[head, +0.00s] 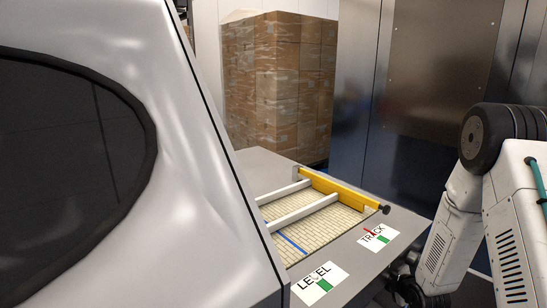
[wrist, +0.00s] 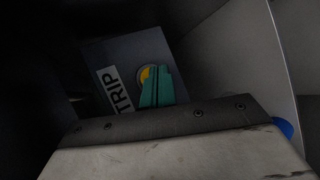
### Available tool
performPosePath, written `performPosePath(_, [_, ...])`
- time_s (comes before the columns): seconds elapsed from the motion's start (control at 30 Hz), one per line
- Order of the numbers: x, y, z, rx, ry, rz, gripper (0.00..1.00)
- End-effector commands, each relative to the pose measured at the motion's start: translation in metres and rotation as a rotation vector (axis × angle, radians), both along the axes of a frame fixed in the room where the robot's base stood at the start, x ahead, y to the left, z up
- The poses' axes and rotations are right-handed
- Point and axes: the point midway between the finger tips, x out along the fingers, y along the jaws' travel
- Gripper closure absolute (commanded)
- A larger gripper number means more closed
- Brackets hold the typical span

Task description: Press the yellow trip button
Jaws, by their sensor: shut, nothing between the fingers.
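The yellow trip button (wrist: 144,74) shows in the wrist view as a yellow disc with a pale rim, on a dark grey box (wrist: 105,55) beside a white TRIP label (wrist: 114,90). My gripper (wrist: 156,73) has teal fingers, shut and empty. The fingers overlap the button in this view and hide its right part. I cannot tell whether the fingertips touch it. The button and the gripper fingers are not visible in the head view.
A light grey machine housing (head: 180,130) fills the left of the head view. Beside it is a belt (head: 328,228) with a yellow bar (head: 345,190) and LEVEL and TRACK labels. Stacked boxes (head: 270,90) stand behind. In the wrist view, a pale panel (wrist: 280,60) is at right.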

Motion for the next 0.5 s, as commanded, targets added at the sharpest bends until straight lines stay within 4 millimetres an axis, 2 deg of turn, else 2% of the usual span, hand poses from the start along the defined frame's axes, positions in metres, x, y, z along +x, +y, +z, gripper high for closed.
performPosePath(0.27, [-0.001,-0.002,0.000,-0.001,0.000,-0.001,1.00])
performPosePath(0.5, [-0.017,-0.014,0.000,0.000,0.002,-0.004,1.00])
